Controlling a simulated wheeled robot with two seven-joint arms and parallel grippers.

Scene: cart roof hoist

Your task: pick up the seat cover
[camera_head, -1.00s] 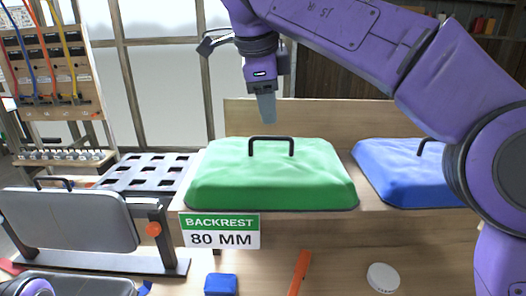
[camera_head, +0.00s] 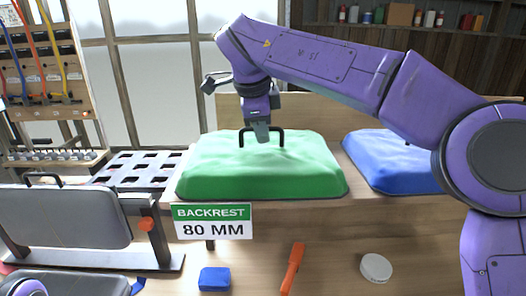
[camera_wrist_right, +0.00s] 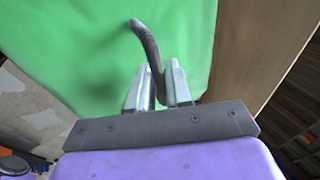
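The green padded cover (camera_head: 262,170) lies on the wooden shelf, with a black bar handle (camera_head: 283,138) on top. A blue padded cover (camera_head: 390,160) lies to its right, partly behind my right arm. Neither cover carries a seat label. My right gripper (camera_head: 262,136) points down at the green cover's handle. In the right wrist view the green cover (camera_wrist_right: 90,50) fills the upper left, and the dark handle (camera_wrist_right: 148,45) runs down between the two fingers (camera_wrist_right: 157,88). The fingers look apart, with the handle between them. My left gripper is not in view.
A sign (camera_head: 212,222) reading "BACKREST 80 MM" hangs below the green cover. A grey padded panel (camera_head: 62,218) stands at left. A blue block (camera_head: 214,279), orange tool (camera_head: 292,268) and white disc (camera_head: 376,268) lie in front. A black slotted rack (camera_head: 140,170) sits at left.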

